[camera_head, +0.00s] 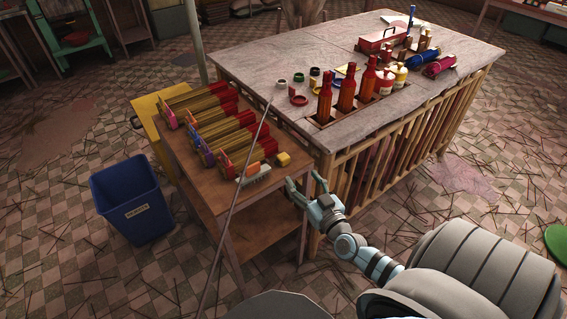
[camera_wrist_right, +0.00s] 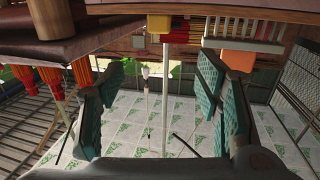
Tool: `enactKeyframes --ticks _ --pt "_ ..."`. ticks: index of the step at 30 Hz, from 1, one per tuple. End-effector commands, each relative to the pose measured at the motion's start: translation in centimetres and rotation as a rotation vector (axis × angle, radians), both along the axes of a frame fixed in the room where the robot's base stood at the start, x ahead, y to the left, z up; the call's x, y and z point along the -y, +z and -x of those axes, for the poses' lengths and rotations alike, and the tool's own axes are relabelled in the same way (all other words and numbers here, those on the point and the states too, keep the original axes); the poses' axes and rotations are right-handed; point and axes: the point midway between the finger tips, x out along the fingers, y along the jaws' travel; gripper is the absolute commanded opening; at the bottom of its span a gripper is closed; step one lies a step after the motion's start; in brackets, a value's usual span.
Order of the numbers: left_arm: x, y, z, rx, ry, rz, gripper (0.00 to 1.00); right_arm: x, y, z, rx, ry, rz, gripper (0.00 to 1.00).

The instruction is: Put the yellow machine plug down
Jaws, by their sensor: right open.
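My right gripper (camera_head: 304,182) is just to the right of this table, a little apart from the yellow block. Its fingers are spread and empty. In the right wrist view the open fingers (camera_wrist_right: 160,105) frame the tiled floor. A yellow patch (camera_wrist_right: 158,23) shows above them there, but I cannot tell whether it is the plug. My left gripper is not in view.
A large table (camera_head: 325,50) stands behind, with red bottles (camera_head: 346,93) along its slatted front side (camera_head: 415,130). A blue bin (camera_head: 131,205) stands at the left. A thin pole (camera_head: 236,195) crosses the view in front of the small table.

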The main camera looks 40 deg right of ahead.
Motion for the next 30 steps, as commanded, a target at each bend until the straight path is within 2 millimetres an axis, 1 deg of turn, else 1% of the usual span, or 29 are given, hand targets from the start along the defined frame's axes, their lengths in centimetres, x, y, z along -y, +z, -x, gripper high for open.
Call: enactKeyframes --ticks 1,3,6,11,15,18,21,25,26,30 --pt "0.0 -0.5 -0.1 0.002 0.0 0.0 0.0 0.3 -0.1 -1.4 0.003 -0.001 0.001 0.58" --pt "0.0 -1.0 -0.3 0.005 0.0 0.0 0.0 0.7 -0.3 -3.4 0.002 0.0 -0.001 0.58" --pt "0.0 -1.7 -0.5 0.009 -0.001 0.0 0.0 1.1 -0.5 -5.6 0.0 0.002 -0.001 0.58" --pt "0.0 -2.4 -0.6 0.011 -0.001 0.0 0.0 1.4 -0.7 -7.4 -0.002 0.004 -0.003 0.58" --pt "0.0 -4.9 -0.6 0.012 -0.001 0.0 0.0 2.1 -2.2 -9.8 -0.002 0.003 -0.002 0.58" --pt "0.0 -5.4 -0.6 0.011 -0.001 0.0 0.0 2.5 -2.0 -11.4 -0.003 0.003 -0.003 0.58" --pt "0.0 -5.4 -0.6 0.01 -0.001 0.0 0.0 2.6 -1.8 -12.0 -0.005 0.004 -0.001 0.58" --pt "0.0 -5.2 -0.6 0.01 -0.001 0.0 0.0 2.5 -1.7 -12.0 -0.006 0.005 -0.002 0.58" --pt "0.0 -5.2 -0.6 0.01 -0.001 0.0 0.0 2.5 -1.7 -11.9 -0.006 0.005 -0.002 0.57" --pt "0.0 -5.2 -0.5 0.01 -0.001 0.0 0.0 2.5 -1.7 -11.9 -0.006 0.005 -0.003 0.34"
